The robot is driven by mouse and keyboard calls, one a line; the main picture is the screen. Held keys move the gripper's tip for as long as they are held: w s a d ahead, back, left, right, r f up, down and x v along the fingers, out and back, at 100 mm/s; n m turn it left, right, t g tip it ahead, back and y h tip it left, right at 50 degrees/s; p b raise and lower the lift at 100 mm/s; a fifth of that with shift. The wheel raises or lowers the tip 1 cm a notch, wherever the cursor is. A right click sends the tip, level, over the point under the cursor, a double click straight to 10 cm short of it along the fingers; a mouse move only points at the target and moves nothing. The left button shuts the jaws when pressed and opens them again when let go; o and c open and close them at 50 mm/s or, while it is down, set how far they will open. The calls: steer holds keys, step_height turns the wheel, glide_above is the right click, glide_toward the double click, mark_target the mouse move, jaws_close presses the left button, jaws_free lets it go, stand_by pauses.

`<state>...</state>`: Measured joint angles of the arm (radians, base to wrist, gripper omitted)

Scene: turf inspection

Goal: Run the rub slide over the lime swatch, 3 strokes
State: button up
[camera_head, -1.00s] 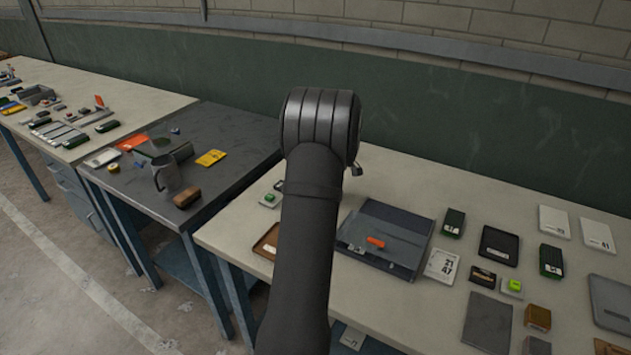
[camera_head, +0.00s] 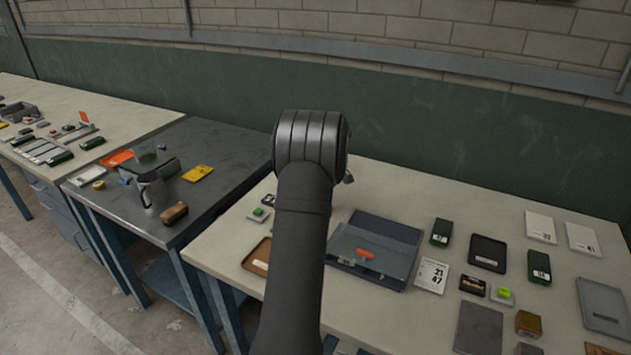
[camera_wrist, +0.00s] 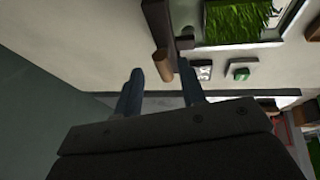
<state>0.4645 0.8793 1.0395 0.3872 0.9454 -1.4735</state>
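My gripper (camera_wrist: 161,72) shows in the wrist view with two dark fingers apart and nothing between them. A brown cylinder (camera_wrist: 163,65) beside a dark bar (camera_wrist: 158,25) lies beyond the fingertips; I cannot tell if this is the rub slide. A bright green turf patch (camera_wrist: 235,20) sits in a tray at the top right; it may be the lime swatch. In the head view my arm rises over the pale bench (camera_head: 215,255) and hides the turf patch and my fingers.
A grey case (camera_head: 375,250) with an orange latch lies right of my arm. Small boxes, cards and a lime button (camera_head: 504,292) fill the bench's right side. A green button (camera_wrist: 240,73) is near the turf.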

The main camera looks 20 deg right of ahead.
steer(key=v, duration=1.7)
steer(key=shift+s, duration=0.1)
steer(key=x, duration=1.7)
steer(key=shift+f, duration=0.1)
